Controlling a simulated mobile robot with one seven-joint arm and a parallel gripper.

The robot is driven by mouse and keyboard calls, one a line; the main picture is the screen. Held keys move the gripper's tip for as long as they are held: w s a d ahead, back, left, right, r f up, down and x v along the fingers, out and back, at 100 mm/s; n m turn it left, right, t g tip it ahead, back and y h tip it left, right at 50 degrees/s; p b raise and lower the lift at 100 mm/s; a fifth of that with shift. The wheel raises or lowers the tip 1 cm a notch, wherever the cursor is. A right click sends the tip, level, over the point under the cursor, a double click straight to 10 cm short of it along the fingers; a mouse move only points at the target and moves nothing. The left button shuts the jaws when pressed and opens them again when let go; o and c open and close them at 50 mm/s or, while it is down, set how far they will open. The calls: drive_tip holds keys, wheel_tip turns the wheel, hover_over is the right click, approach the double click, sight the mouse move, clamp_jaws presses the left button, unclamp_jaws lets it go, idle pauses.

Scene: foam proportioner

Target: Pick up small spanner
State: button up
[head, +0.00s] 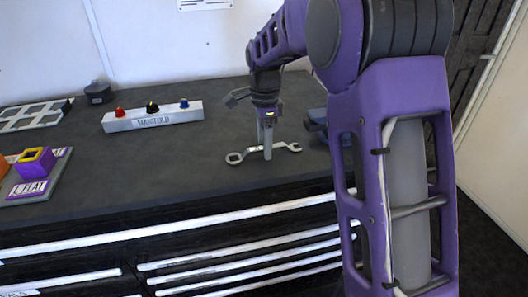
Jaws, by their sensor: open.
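A small silver spanner (248,155) lies flat on the dark bench top, near its front edge. Its ring end is at the left and its other end at the right. My gripper (267,153) points straight down over the middle of the spanner and is open. Its fingers hide part of the spanner's shaft. From this view I cannot tell whether the fingers touch the spanner or stand around it.
A blue object (317,122) sits close at right, partly hidden by my arm. A purple block (35,163) and grey tray (32,115) are far left. The bench (120,165) left of the spanner is clear.

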drive_tip(key=shift+f, duration=0.25)
idle(0.4)
clamp_jaws()
idle(0.4)
